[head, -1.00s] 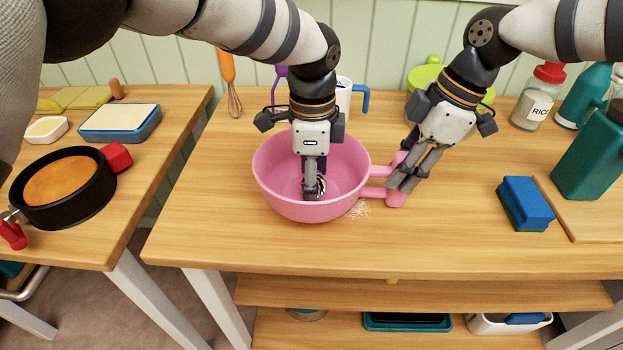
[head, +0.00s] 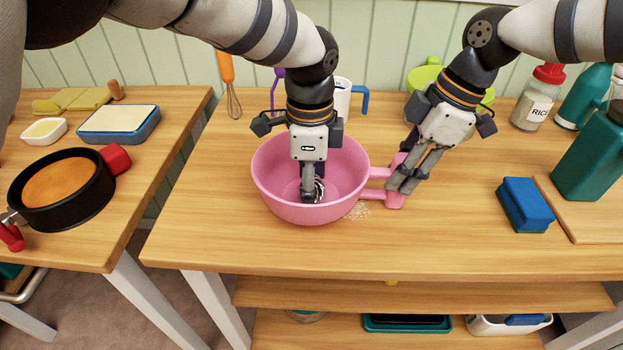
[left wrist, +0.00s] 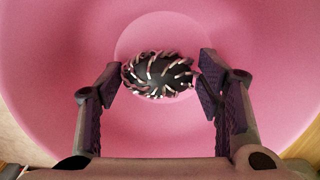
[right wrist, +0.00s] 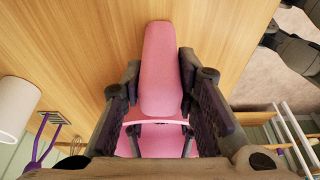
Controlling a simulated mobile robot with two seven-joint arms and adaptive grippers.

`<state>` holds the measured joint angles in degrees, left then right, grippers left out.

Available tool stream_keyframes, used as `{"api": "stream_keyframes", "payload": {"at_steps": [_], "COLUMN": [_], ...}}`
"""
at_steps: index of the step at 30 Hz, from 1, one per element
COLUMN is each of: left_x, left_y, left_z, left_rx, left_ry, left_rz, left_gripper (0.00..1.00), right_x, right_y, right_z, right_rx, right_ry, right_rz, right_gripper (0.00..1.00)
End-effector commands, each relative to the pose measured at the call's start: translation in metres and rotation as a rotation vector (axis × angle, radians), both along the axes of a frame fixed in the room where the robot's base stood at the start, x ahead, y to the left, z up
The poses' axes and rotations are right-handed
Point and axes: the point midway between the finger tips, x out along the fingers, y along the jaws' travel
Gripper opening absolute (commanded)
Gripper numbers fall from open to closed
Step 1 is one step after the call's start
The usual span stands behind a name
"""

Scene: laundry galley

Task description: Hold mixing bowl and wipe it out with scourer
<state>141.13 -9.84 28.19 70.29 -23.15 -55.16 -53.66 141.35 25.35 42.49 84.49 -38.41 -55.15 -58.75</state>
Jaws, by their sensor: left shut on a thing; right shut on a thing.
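The pink mixing bowl (head: 345,165) stands upright on the wooden table, its handle pointing right. My right gripper (head: 400,188) is shut on the bowl's handle; in the right wrist view the handle (right wrist: 160,75) lies between the fingers. My left gripper (head: 312,195) reaches down inside the bowl and is shut on the scourer (left wrist: 160,75), a round dark pad with metallic curls. The scourer is low in the bowl near its floor; whether it touches cannot be told. In the head view the fingers mostly hide the scourer.
A blue sponge (head: 525,205) lies right of the bowl, by a cutting board (head: 590,215) with a teal bottle (head: 588,155). Pale grains (head: 358,210) lie beside the bowl. A whisk (head: 231,90), mug (head: 342,95) and green pot (head: 425,75) stand behind. The front table is clear.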

Motion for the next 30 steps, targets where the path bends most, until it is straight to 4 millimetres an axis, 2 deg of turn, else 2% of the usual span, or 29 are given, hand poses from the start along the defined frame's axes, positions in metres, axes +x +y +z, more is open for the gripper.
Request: {"api": "stream_keyframes", "payload": {"at_steps": [5, 16, 25, 30], "left_x": [-0.005, 0.011, -0.004, -0.002], "left_y": [0.0, 0.0, 0.0, -0.001], "left_z": [-0.002, -0.004, -0.003, -0.003], "left_rx": [0.0, 0.0, 0.001, -0.001], "left_ry": [0.008, 0.005, 0.007, 0.008], "left_rz": [0.0, 0.001, -0.001, 0.0], "left_gripper": [0.27, 0.27, 0.27, 0.27], "right_x": [-0.001, -0.001, -0.001, -0.001], "right_y": [-0.001, 0.0, 0.0, -0.001], "right_z": [-0.004, -0.003, -0.003, -0.003], "right_rx": [-0.004, -0.003, -0.003, -0.002], "right_ry": [0.006, 0.006, 0.007, 0.004], "right_rz": [0.0, 0.002, 0.002, -0.001], "right_gripper": [0.0, 0.0, 0.0, 0.0]}}
